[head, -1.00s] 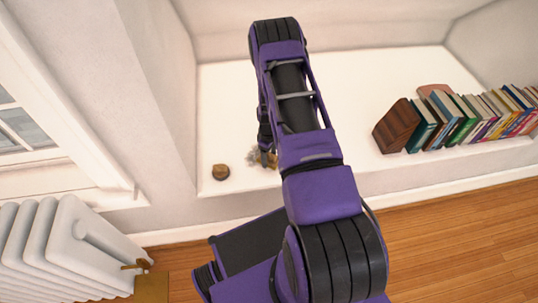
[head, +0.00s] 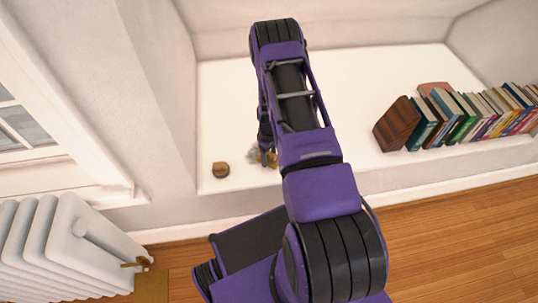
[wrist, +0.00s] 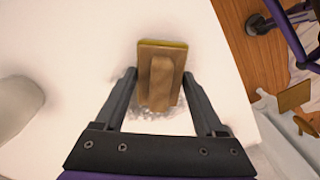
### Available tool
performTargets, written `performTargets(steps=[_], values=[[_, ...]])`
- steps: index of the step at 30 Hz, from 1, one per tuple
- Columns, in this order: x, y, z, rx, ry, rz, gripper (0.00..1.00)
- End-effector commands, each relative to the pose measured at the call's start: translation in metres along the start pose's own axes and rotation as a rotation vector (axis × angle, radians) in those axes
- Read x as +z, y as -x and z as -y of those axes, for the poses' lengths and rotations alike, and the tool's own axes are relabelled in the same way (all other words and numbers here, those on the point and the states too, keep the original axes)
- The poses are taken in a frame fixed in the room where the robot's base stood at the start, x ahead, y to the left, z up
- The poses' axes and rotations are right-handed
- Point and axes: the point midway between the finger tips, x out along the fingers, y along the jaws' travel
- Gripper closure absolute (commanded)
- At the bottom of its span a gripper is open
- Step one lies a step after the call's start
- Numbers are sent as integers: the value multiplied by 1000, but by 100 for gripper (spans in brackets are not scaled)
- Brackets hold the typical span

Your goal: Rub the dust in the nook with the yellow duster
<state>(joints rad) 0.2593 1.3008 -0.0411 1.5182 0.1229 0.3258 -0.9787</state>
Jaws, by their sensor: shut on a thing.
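The yellow duster (wrist: 160,80) has a brown wooden back with a raised grip and a thin yellow edge. In the wrist view my gripper (wrist: 160,76) has its two dark fingers on either side of it, shut on it. Grey speckled dust (wrist: 150,120) shows on the white surface below the duster, between the fingers. In the head view my gripper (head: 268,158) is low over the front left of the white nook (head: 225,100), beside a small grey-tan dust patch (head: 254,157). My arm hides much of the nook's middle, and the duster is hard to make out there.
A small round tan-brown object (head: 220,170) sits left of my gripper near the nook's front edge. A row of leaning books (head: 440,120) stands at the right. A white radiator (head: 60,245) is at lower left. A pale rounded object (wrist: 18,105) shows in the wrist view.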

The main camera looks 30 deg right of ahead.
Motion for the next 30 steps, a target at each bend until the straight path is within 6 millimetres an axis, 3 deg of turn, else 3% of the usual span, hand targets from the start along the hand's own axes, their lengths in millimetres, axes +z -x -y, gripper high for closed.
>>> performTargets(steps=[17,30], values=[[-1,-9,-1,0,-1,0,80],[-23,-7,-28,1,-1,-1,80]])
